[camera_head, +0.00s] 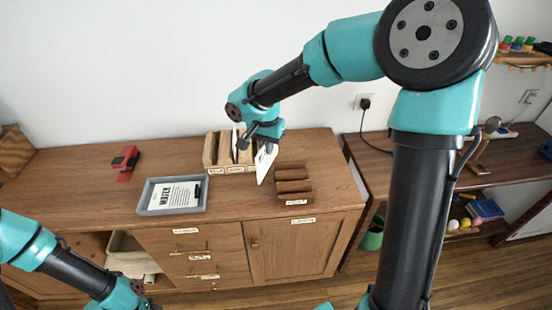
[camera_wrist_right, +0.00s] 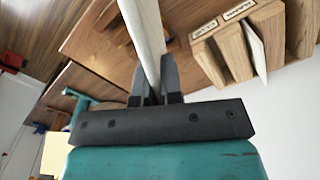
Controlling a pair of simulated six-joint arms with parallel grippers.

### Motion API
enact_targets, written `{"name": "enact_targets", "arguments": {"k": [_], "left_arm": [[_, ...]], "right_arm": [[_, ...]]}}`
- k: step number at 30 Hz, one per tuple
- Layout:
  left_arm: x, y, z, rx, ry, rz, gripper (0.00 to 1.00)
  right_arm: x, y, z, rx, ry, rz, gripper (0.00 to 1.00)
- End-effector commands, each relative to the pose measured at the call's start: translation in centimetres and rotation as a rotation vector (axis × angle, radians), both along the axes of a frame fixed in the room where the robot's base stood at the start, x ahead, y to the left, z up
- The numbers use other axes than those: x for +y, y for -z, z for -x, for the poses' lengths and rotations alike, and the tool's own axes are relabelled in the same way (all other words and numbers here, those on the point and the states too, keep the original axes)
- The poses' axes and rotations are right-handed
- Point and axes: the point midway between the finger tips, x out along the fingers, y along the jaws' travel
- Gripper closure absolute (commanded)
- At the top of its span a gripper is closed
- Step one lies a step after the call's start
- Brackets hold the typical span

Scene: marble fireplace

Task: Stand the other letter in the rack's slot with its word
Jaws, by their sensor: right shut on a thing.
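My right gripper (camera_wrist_right: 155,88) is shut on a white letter (camera_wrist_right: 146,30); in the head view the letter (camera_head: 265,162) hangs tilted, just right of the light wooden rack (camera_head: 211,150). No word on it can be read. The held letter is apart from the rack. My left arm's end (camera_head: 122,296) is at the bottom left; its fingers cannot be made out.
A grey tray (camera_head: 143,201) with a printed white sheet (camera_head: 171,195) lies left of the rack. A dark brown slotted block (camera_head: 293,186) with a label stands to the right. A red object (camera_head: 125,160) lies at the left. The cabinet top between them is clear.

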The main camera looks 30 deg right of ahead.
Motion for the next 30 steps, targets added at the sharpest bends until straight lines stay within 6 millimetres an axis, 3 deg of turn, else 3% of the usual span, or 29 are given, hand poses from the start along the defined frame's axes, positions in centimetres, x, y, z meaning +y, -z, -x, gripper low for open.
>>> {"name": "enact_targets", "arguments": {"k": [15,21,30], "left_arm": [[0.0,0.0,0.0,0.000,0.000,0.000,0.58],[0.0,0.0,0.0,0.000,0.000,0.000,0.58],[0.0,0.0,0.0,0.000,0.000,0.000,0.58]], "right_arm": [[3.1,-5.7,-3.7,0.015,-0.727,-0.016,1.00],[3.6,-6.5,-4.1,0.017,-0.830,-0.020,1.00],[3.5,-6.5,-4.0,0.018,-0.833,-0.020,1.00]]}}
